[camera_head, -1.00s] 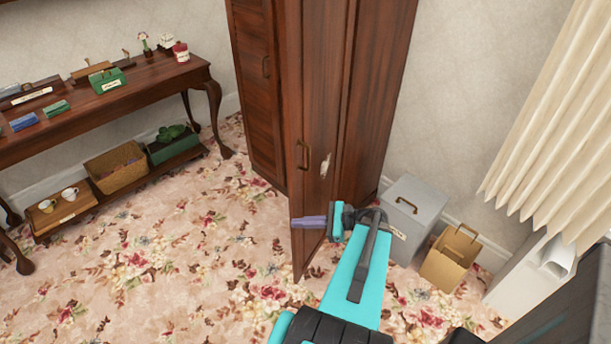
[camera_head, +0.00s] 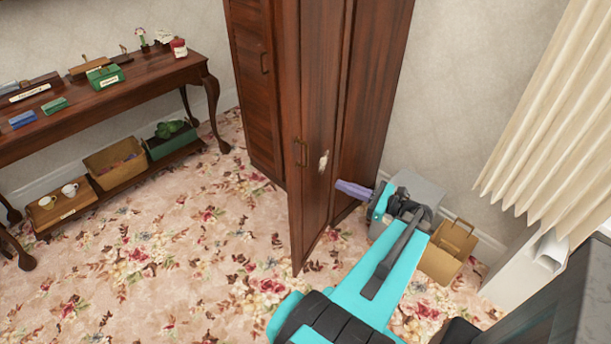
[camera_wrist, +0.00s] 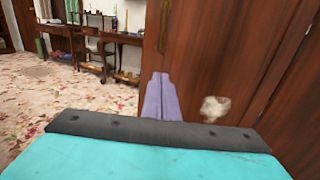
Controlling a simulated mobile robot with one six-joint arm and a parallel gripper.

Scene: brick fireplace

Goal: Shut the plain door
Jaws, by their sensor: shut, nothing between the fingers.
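A dark brown wooden wardrobe stands against the wall. Its right-hand door (camera_head: 312,205) stands swung open, its free edge toward me, with a flat face and a pale patch (camera_head: 323,161). A handle (camera_head: 301,153) sits near that free edge. The left-hand door (camera_head: 252,90) also has a handle and looks closed. My gripper (camera_head: 354,189) is shut and empty, its purple fingers pointing at the open door's face from the right. In the wrist view, the fingers (camera_wrist: 161,98) overlap the door (camera_wrist: 210,55), left of the patch; I cannot tell whether they touch.
A wooden side table (camera_head: 140,95) with small items is at the left. The flowered carpet (camera_head: 180,270) left of the open door is clear.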

